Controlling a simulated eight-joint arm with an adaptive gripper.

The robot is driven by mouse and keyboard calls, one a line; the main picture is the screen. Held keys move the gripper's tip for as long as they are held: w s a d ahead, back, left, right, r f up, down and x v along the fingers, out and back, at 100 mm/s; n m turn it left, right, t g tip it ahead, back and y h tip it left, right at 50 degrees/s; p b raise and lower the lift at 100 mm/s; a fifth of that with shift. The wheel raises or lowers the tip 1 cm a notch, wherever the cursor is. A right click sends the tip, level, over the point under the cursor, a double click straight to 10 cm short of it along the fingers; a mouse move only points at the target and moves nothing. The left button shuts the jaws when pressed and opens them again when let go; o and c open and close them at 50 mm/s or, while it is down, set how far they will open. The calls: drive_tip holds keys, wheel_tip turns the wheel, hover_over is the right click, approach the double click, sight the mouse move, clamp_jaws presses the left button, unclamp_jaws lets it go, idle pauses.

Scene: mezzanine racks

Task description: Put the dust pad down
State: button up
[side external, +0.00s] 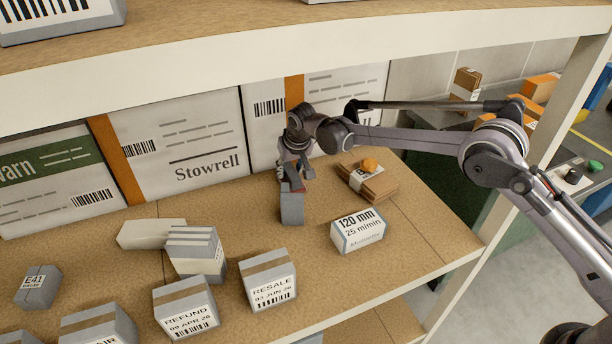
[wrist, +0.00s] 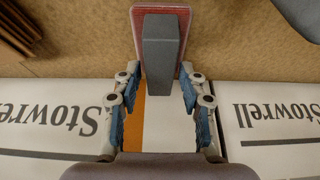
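The dust pad, a grey block with a dull red backing, shows as an upright grey block (side external: 291,209) below my gripper (side external: 291,182) in the side external view. In the wrist view the grey part of the dust pad (wrist: 161,50) lies between the fingertips of my gripper (wrist: 161,76), with the red edge around it. The fingers are spread to about its width and appear to clasp its sides. The pad's lower end is at or just above the shelf board (side external: 235,210); I cannot tell whether it touches.
A white "120 mm" box (side external: 358,231) stands to the right, with a brown parcel (side external: 372,184) behind it. Large Stowrell cartons (side external: 180,141) line the back. An upper shelf edge (side external: 250,65) hangs above.

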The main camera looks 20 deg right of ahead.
drive_tip(key=shift+r, duration=0.1)
drive_tip(key=v, duration=1.2)
drive_tip(key=shift+r, duration=0.1)
drive_tip(key=w+d+r+n+t+h, duration=0.1)
drive_tip(key=d+r+n+t+h, duration=0.3)
drive_tip(key=d+r+n+t, duration=0.45)
drive_tip(key=s+d+r+g, duration=0.3)
drive_tip(key=s+d, duration=0.4)
drive_tip(key=d, duration=0.1)
drive_tip(key=s+d+m+g+y, duration=0.1)
drive_tip(key=s+d+m, duration=0.15)
drive_tip(key=s, duration=0.55)
drive_tip(key=s+d+m+g+y, duration=0.1)
drive_tip(key=s+d+m, duration=0.1)
drive_tip(key=s+d, duration=0.35)
drive_tip(key=s+f+m+y, duration=0.1)
drive_tip(key=s+f+m, duration=0.1)
drive_tip(key=s, duration=0.5)
drive_tip(key=s+a+f+m+y, duration=0.1)
drive_tip(key=s+f, duration=0.3)
drive_tip(key=s, duration=0.4)
drive_tip(key=shift+s+a+m+g, duration=0.25)
drive_tip(key=shift+m+g, duration=0.2)
drive_tip(key=shift+m, duration=0.05)
